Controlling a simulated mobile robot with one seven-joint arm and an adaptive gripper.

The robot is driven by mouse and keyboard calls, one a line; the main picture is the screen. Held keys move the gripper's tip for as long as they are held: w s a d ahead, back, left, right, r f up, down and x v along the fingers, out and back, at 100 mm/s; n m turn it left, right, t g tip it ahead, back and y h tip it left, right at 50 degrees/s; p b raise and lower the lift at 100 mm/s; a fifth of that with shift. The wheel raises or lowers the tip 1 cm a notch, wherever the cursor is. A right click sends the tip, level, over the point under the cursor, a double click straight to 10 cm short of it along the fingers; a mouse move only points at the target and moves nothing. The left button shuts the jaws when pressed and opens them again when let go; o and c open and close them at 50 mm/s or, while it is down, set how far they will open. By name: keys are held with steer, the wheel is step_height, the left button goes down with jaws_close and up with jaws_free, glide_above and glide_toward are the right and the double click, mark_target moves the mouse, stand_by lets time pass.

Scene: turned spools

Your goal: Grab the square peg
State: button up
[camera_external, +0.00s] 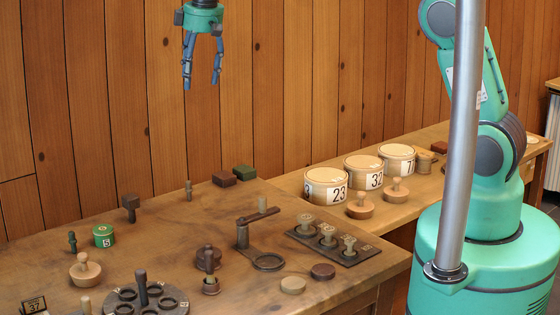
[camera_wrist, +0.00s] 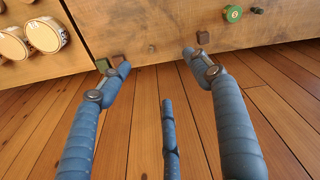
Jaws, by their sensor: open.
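The square peg (camera_external: 130,202) is a dark brown peg with a block-shaped head on a thinner stem. It stands upright near the back left of the wooden table. In the wrist view a small brown square top (camera_wrist: 203,37), apparently the same peg, shows just beyond the right fingertip. My gripper (camera_external: 200,86) hangs high above the table's back edge, to the right of the peg and well apart from it. Its blue fingers point down and are spread, with nothing between them. The fingers also fill the lower part of the wrist view (camera_wrist: 157,60).
A green round container (camera_external: 104,235) marked 5 and a small dark peg (camera_external: 72,241) stand near the square peg. A brown block (camera_external: 224,179) and a green block (camera_external: 245,171) lie at the back edge. A bracket with a lever (camera_external: 243,236) stands mid-table. The plank wall is behind.

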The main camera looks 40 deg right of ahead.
steer(key=w+a+f+n+g+p, duration=0.1)
steer(key=w+a+f+n+p, duration=0.1)
steer(key=w+a+f, duration=0.6)
steer(key=n+p, duration=0.1)
steer(key=p, duration=0.1)
glide_above(129, 196)
steer(key=shift+g+h, duration=0.3)
steer(key=shift+g, duration=0.1)
step_height(129, 196, down, 14)
steer(key=shift+a+f, duration=0.1)
steer(key=shift+f, duration=0.1)
steer(key=shift+f, duration=0.1)
steer(key=shift+f, duration=4.25)
steer(key=shift+f, duration=0.1)
steer(key=shift+f, duration=2.5)
steer(key=c, duration=1.4)
